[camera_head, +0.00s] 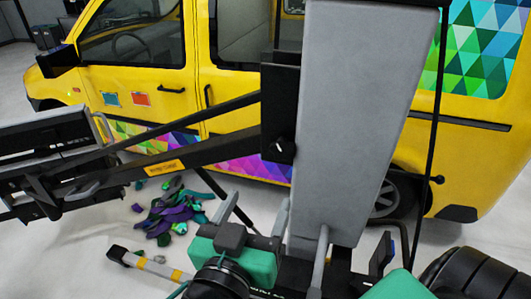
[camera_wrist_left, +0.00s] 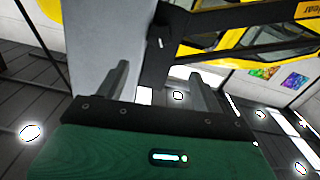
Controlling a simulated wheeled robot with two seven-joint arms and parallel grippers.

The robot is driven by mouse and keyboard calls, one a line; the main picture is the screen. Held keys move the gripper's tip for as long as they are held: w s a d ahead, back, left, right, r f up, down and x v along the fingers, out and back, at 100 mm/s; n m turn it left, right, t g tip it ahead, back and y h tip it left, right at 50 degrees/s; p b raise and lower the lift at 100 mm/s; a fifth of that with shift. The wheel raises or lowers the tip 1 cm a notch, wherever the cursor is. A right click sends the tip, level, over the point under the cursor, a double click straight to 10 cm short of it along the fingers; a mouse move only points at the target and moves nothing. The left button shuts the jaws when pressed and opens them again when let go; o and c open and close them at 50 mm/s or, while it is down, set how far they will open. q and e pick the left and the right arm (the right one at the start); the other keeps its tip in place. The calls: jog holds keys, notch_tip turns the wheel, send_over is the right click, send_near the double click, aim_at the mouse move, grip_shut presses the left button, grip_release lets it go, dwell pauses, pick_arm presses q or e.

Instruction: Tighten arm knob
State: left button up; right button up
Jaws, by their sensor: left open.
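The arm knob (camera_head: 279,147) is a small dark knob with a white mark, low on a black bracket (camera_head: 281,90) on the grey column (camera_head: 350,120). The black arm (camera_head: 190,150) runs from this bracket to the left. In the left wrist view the knob (camera_wrist_left: 160,43) shows ahead, above the fingers. My left gripper (camera_head: 257,200) is open below the knob, its fingers pointing up and apart from it. Its two fingers (camera_wrist_left: 157,76) show empty in the wrist view. Parts of my right gripper (camera_head: 352,245) seem to show at the lower right; its jaws are unclear.
A yellow van (camera_head: 140,80) with coloured triangle wrap stands behind the column. A pile of purple and green scraps (camera_head: 172,212) lies on the floor. A dark panel device (camera_head: 55,145) hangs at the arm's left end.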

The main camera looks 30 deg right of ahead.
aim_at(282, 150)
pick_arm(q)
jog(key=p+x, duration=0.5)
jog(key=x, duration=0.7)
jog(key=shift+d+r, duration=0.1)
jog(key=shift+d, duration=0.2)
jog(key=shift+w+d, duration=0.25)
jog(key=shift+w, duration=0.1)
pick_arm(e)
jog(key=r, duration=0.3)
jog(key=s+r, duration=0.1)
jog(key=r, duration=0.1)
jog(key=shift+r, duration=0.2)
pick_arm(q)
jog(key=c, duration=0.9)
jog(key=shift+c, duration=0.4)
pick_arm(e)
jog(key=shift+s+d, duration=0.1)
jog(key=shift+d, duration=0.4)
